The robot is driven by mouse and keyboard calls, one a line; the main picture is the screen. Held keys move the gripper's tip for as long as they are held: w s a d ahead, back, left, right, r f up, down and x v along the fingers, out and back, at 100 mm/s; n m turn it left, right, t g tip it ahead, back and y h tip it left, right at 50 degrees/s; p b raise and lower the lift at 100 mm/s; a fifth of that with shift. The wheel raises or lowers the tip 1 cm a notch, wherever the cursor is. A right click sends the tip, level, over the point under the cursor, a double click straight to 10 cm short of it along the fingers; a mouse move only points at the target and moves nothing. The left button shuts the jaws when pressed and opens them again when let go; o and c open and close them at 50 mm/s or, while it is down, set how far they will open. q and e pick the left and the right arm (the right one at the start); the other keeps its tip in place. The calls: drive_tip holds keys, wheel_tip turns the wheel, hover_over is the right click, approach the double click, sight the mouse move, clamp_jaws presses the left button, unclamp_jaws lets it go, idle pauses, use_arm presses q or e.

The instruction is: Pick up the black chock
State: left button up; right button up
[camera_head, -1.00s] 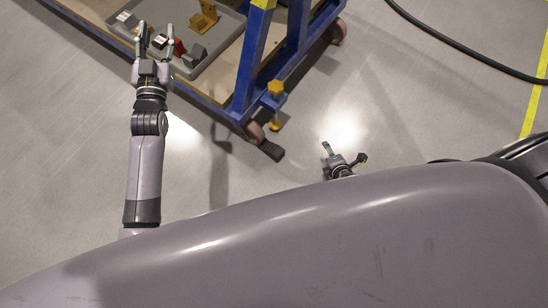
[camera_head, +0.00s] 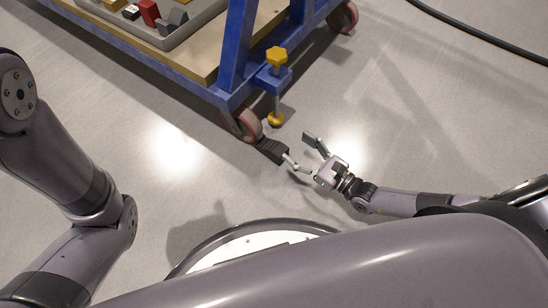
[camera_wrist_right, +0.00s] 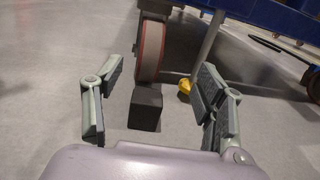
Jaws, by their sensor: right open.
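The black chock (camera_head: 271,150) lies on the floor against the red-rimmed caster wheel (camera_head: 243,124) of the blue cart. In the right wrist view the chock (camera_wrist_right: 146,107) sits between the two fingers, in front of the wheel (camera_wrist_right: 151,48). My right gripper (camera_head: 302,153) is open and empty, with its fingertips close to the chock's right end in the head view. Whether a finger touches the chock I cannot tell. My left arm shows at the left of the head view, but its gripper is out of the frame.
The blue cart frame (camera_head: 232,60) stands above the wheel. A stabiliser with a yellow knob (camera_head: 276,56) and yellow foot (camera_head: 275,119) stands close beside the chock. A grey tray (camera_head: 188,33) with several parts lies on the cart. A black cable (camera_head: 480,35) crosses the floor at right.

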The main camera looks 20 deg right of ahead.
drive_tip(key=b, duration=0.5)
approach(278, 148)
drive_tip(key=shift+w+a+f, duration=0.25)
drive_tip(key=shift+w+a, duration=0.05)
drive_tip(key=shift+w, duration=0.2)
drive_tip(key=shift+w+a+f, duration=0.2)
drive_tip(key=shift+w+a, duration=0.1)
drive_tip(key=shift+w, duration=0.2)
drive_tip(key=b+x, duration=0.3)
drive_tip(key=x, duration=0.3)
drive_tip(key=shift+w+a+f+b, duration=0.15)
drive_tip(key=shift+w+a+b, duration=0.1)
drive_tip(key=shift+w+b, duration=0.1)
drive_tip(key=shift+w+a, duration=0.2)
drive_tip(key=shift+w, duration=0.1)
drive_tip(key=c, duration=1.5)
